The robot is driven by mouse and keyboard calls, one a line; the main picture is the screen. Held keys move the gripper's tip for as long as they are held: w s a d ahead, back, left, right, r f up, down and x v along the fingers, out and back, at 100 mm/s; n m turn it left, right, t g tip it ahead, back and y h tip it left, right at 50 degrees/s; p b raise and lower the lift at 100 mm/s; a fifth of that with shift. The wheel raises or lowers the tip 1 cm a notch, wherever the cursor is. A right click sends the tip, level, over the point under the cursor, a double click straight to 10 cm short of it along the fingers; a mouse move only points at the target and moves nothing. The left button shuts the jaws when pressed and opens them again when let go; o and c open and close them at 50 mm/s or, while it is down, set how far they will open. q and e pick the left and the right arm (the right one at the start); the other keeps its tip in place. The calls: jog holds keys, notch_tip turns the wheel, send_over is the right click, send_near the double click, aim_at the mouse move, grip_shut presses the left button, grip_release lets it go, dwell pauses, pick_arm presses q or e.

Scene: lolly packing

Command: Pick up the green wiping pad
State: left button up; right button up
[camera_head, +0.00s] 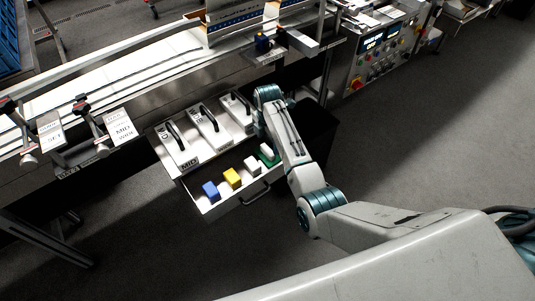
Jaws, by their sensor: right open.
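The green wiping pad (271,160) lies in the open drawer, at the right end of a row of pads. It is small here, and a pale piece shows just above it. My right arm comes in from the right and bends down over the drawer. My right gripper (265,144) is open just above the green pad, mostly hidden behind my own forearm. I cannot tell whether its fingers touch the pad. My left gripper is not in view.
A blue pad (210,190), a yellow pad (232,178) and a white pad (252,166) share the drawer (217,208). White handled blocks (210,128) stand on the surface behind it. A conveyor (130,65) runs behind, and a control panel (376,52) stands at the upper right.

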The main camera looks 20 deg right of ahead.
aim_at(268, 149)
jog(key=shift+w+f, duration=0.1)
jog(key=shift+f, duration=0.3)
notch_tip(268, 149, down, 4)
jog(key=shift+f, duration=0.55)
jog(key=shift+c, duration=0.6)
jog(key=c, duration=0.6)
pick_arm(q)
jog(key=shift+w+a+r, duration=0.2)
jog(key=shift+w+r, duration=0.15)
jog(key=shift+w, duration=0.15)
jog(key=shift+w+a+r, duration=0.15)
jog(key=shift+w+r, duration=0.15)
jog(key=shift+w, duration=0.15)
pick_arm(e)
jog(key=shift+c, duration=0.2)
